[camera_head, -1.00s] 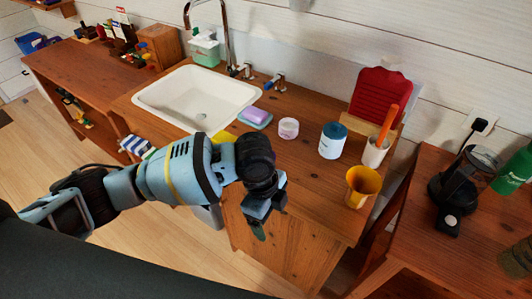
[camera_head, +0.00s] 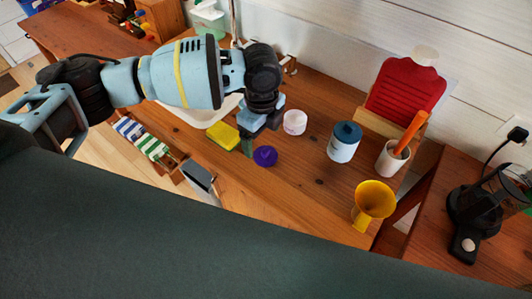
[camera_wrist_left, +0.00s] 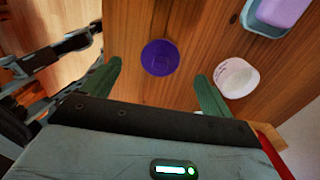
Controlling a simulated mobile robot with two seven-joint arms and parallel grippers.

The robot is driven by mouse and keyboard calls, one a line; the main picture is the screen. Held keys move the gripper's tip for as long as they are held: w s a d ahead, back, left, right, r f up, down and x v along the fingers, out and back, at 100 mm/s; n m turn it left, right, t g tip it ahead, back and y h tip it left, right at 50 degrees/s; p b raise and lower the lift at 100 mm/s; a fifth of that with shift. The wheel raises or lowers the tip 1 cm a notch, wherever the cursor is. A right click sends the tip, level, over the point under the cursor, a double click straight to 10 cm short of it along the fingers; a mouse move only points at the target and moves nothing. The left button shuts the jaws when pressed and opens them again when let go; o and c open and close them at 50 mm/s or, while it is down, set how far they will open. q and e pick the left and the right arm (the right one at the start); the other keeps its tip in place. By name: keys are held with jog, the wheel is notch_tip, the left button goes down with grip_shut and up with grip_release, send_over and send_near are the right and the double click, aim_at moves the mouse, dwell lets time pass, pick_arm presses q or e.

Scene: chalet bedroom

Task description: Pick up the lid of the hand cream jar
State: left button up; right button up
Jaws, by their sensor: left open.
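A round purple lid (camera_head: 265,157) lies flat on the wooden counter near its front edge. A small whitish-pink jar (camera_head: 294,122), which looks like the hand cream jar, stands behind and to the right of it. My left gripper (camera_head: 260,137) is open and empty, pointing down close to the lid in the head view. In the left wrist view the lid (camera_wrist_left: 160,57) appears between the lines of the two green fingers (camera_wrist_left: 158,72), and the jar (camera_wrist_left: 236,77) is just beyond the right fingertip. I cannot tell the exact height above the lid. My right gripper is out of view.
A yellow sponge (camera_head: 223,137) lies left of the lid.

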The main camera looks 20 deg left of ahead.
aim_at(265, 150)
pick_arm(q)
jog(key=shift+d+f, duration=0.25)
jog(key=shift+f, duration=0.9)
jog(key=shift+d+f, duration=0.2)
jog(key=shift+f, duration=1.5)
jog(key=shift+c, duration=0.3)
jog(key=c, duration=1)
